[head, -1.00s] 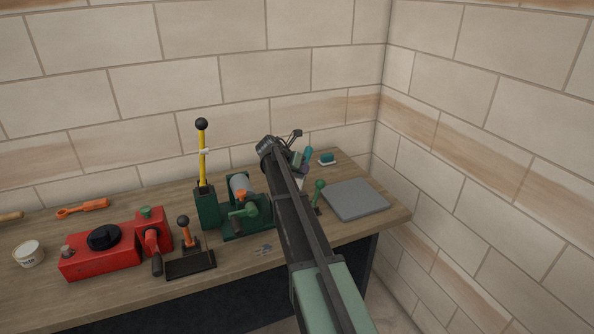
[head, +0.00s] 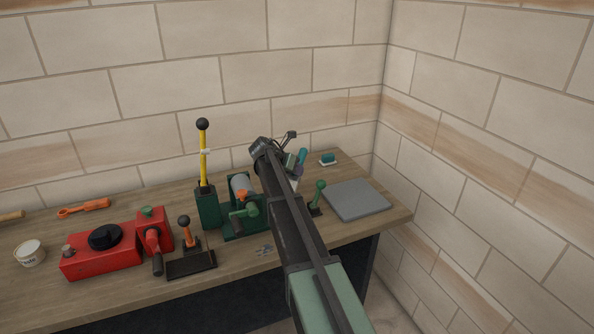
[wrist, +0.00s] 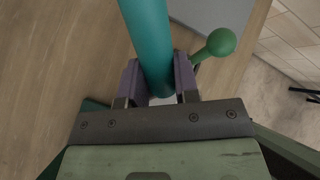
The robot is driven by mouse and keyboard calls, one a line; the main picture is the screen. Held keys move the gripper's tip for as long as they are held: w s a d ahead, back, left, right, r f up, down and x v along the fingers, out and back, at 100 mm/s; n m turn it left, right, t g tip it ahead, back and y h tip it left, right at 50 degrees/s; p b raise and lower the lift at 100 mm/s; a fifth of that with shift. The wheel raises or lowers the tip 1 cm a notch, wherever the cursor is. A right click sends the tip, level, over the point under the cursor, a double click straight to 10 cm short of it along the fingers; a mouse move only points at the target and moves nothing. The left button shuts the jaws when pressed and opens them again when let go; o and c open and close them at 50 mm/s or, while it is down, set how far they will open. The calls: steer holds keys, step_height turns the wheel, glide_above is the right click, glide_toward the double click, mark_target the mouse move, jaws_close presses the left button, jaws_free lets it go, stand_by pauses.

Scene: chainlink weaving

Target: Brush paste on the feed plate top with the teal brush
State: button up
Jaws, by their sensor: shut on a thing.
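My gripper (wrist: 158,82) is shut on the teal brush (wrist: 147,35); the two purple-grey jaws press its thick round handle. In the head view the brush (head: 302,156) shows as a short teal piece beyond my arm, above the back of the bench. The bristles are not visible in either view.
A flat grey slab (head: 357,200) lies at the right end of the bench. A green-knobbed lever (head: 319,190) stands beside my arm. A tall yellow lever (head: 203,160), a black-based lever (head: 188,232) and a red machine (head: 105,258) stand to the left.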

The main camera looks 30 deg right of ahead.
steer(key=w+a, duration=0.1)
steer(key=a, duration=0.7)
steer(key=shift+w+a, duration=0.2)
stand_by(1.2)
